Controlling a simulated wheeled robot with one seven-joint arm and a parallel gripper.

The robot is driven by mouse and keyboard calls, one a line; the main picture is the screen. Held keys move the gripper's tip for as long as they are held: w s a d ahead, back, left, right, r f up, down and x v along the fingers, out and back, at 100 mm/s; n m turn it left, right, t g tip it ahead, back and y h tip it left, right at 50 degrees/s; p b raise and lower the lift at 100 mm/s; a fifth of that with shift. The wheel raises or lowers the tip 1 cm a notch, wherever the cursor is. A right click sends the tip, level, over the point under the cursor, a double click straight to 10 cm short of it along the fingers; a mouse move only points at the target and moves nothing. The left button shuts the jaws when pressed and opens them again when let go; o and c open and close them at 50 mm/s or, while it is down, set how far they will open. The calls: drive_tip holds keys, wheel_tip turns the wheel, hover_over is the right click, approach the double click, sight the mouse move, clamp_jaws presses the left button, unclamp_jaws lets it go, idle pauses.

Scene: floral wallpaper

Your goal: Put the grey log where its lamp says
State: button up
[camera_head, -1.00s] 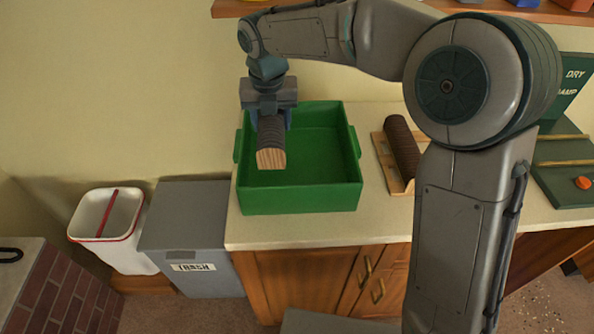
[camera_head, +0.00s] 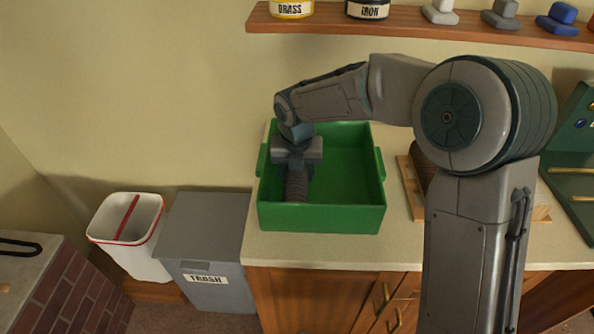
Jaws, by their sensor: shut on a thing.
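The grey log (camera_head: 296,187) is a dark ribbed cylinder. My gripper (camera_head: 297,166) is shut on it and holds it inside the left part of the green bin (camera_head: 322,218). The log's near end is close to the bin's front wall. I cannot tell whether the log touches the bin floor. A dark green panel (camera_head: 580,150) stands at the right edge with a blue spot on it. Its lettering is out of view, and I cannot make out a lit lamp.
A wooden tray (camera_head: 412,188) with a brown log (camera_head: 425,170) is partly behind my arm. Left of the counter are a grey trash bin (camera_head: 205,235) and a white red-rimmed bin (camera_head: 125,235). A shelf (camera_head: 420,28) with jars and blocks is above.

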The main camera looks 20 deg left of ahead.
drive_tip(key=o, duration=1.4)
drive_tip(key=shift+f, duration=0.1)
drive_tip(key=r, duration=0.4)
drive_tip(key=s+r, duration=0.1)
drive_tip(key=r, duration=0.3)
drive_tip(key=r+p, duration=0.1)
drive_tip(key=r, duration=0.3)
drive_tip(key=shift+s+d+r, duration=0.15)
drive_tip(key=shift+s, duration=0.05)
